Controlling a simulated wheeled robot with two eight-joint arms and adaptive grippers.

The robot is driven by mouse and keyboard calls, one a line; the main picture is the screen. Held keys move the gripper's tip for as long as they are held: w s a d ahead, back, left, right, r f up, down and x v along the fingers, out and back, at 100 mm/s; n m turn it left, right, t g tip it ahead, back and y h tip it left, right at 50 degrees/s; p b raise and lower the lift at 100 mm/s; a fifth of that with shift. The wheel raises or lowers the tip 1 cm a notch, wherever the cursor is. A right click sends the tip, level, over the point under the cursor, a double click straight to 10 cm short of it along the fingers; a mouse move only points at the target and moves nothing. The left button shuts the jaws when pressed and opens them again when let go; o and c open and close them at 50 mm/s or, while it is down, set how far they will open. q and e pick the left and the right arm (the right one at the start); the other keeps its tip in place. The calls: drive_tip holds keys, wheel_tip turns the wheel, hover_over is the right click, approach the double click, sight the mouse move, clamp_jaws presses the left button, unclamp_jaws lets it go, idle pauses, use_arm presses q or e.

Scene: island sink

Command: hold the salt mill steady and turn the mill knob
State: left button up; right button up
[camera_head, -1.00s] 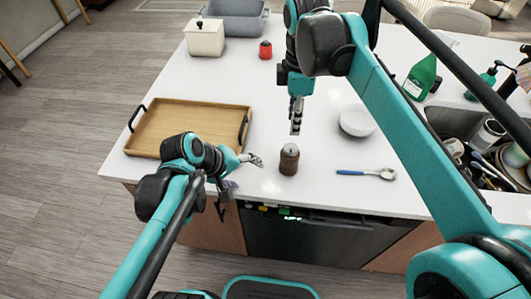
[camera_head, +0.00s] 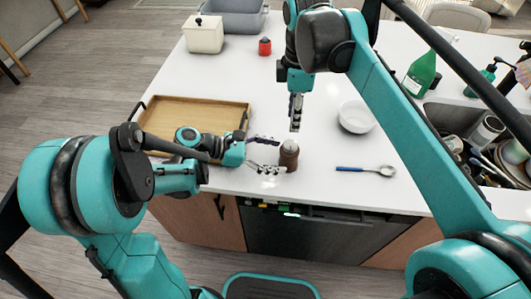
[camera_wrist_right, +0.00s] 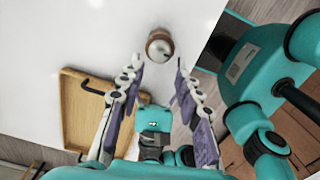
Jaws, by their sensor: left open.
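The salt mill (camera_head: 289,157) is a small dark brown cylinder standing upright on the white counter near its front edge. In the right wrist view the mill (camera_wrist_right: 160,48) shows from above, its round knob pale and shiny. My left gripper (camera_head: 273,155) is open, its fingers pointing right, spread on the mill's left side with the tips close to it. I cannot tell if they touch it. My right gripper (camera_head: 296,112) hangs pointing down above the counter, behind the mill in the head view. Its fingers are spread and empty in the right wrist view (camera_wrist_right: 159,65).
A wooden tray (camera_head: 190,115) with dark handles lies left, partly behind my left arm. A white bowl (camera_head: 357,116) and a blue-handled spoon (camera_head: 366,170) lie to the right. A filled sink (camera_head: 490,140) is at far right.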

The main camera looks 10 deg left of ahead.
sight(291, 143)
use_arm(q)
drive_tip(key=shift+x, duration=2.2)
drive_tip(key=c, duration=1.4)
use_arm(e)
drive_tip(key=o, duration=0.5)
wheel_tip(291, 143, down, 10)
drive_tip(key=m, duration=0.9)
drive_tip(key=shift+r+m, duration=0.15)
drive_tip(key=shift+m, duration=0.25)
